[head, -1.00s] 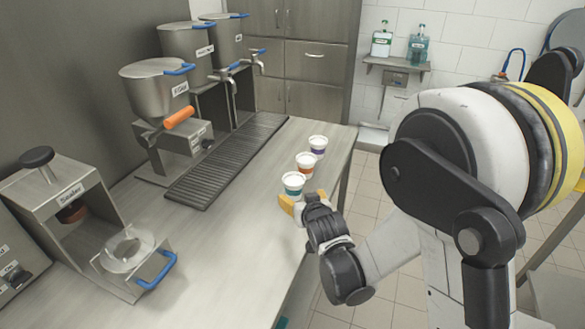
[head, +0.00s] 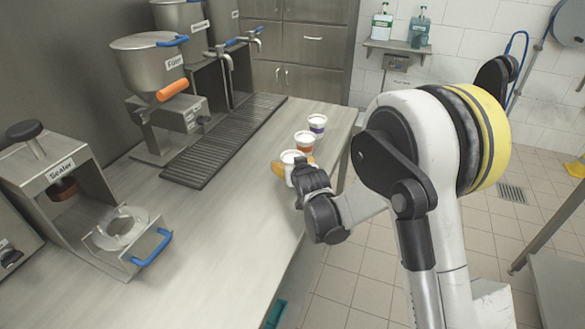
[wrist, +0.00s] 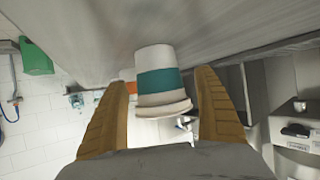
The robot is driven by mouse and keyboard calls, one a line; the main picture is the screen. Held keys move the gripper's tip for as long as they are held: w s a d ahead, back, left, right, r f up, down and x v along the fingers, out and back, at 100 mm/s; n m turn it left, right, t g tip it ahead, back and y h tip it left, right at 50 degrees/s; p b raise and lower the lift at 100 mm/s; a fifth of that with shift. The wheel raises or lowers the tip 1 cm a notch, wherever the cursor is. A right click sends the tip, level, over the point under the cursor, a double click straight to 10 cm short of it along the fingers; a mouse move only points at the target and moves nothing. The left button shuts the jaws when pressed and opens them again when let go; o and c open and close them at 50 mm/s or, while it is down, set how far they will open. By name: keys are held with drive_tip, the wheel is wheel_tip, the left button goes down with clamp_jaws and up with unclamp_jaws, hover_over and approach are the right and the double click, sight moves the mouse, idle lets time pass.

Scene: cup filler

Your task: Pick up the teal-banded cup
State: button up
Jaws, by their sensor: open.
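The teal-banded cup (wrist: 158,82) is white with a wide teal band. In the wrist view it appears upside down, its rim lower in the picture, and sits between the two tan fingers of my gripper (wrist: 161,108). A gap shows on each side of the cup, so the fingers are open around it. In the head view the cup (head: 291,157) stands nearest in a row on the counter, with its lower part hidden by my gripper (head: 293,168).
An orange-banded cup (head: 303,143) and a purple-banded cup (head: 317,124) stand behind it on the counter (head: 215,230). A dark drip grate (head: 225,140), a Filler machine (head: 150,65) and a Sealer (head: 60,180) lie to the left. The counter's right edge is close to the cups.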

drive_tip(key=c, duration=1.4)
drive_tip(key=shift+c, duration=0.2)
